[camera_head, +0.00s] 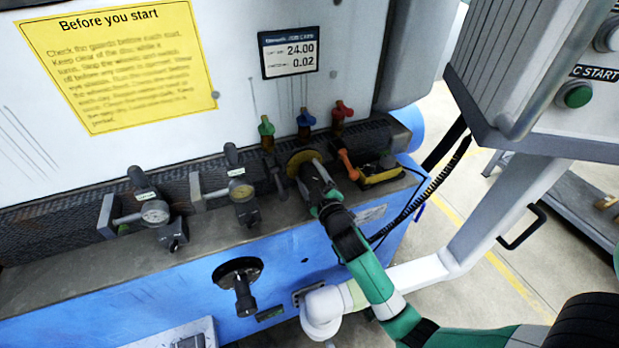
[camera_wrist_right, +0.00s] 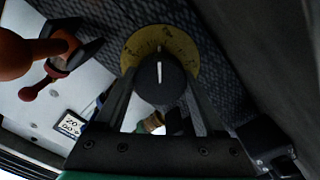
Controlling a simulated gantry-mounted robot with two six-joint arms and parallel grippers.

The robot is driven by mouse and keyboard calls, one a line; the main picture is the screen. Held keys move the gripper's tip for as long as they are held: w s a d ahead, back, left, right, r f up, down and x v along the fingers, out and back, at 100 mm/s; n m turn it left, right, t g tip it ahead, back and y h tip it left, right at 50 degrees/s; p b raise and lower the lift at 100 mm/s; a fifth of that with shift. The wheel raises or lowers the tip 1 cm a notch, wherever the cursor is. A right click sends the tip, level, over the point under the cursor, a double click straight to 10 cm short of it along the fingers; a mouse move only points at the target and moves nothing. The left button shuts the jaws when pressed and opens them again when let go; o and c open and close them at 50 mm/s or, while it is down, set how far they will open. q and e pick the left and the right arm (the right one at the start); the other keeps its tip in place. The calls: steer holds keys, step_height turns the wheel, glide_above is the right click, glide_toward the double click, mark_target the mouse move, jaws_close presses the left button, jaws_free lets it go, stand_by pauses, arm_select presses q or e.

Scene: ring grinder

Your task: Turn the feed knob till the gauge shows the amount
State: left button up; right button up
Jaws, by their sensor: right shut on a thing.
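The feed knob (camera_wrist_right: 159,75) is black with a white pointer line, in front of a yellow graduated dial (camera_wrist_right: 188,46). In the head view the yellow dial (camera_head: 303,160) shows at the right part of the machine's ledge, with the knob mostly hidden by my right gripper (camera_head: 318,185). In the right wrist view my right gripper (camera_wrist_right: 160,92) is shut on the knob, one finger on each side. My left gripper is out of view.
A display card (camera_head: 289,52) reads 24.00 and 0.02. Green, blue and red valves (camera_head: 304,122) stand behind the dial. An orange-handled lever (camera_head: 348,165) is close on its right. A control box (camera_head: 560,85) hangs at right.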

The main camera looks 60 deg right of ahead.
steer(key=m+b, duration=0.1)
steer(key=m, duration=0.4)
steer(key=shift+b, duration=0.35)
steer(key=shift+r+m, duration=0.1)
steer(key=shift+m, duration=0.2)
steer(key=o, duration=1.3)
steer(key=shift+o, duration=0.2)
steer(key=shift+s+a, duration=0.25)
steer(key=shift+s, duration=0.05)
steer(key=p+v, duration=0.1)
steer(key=v, duration=1)
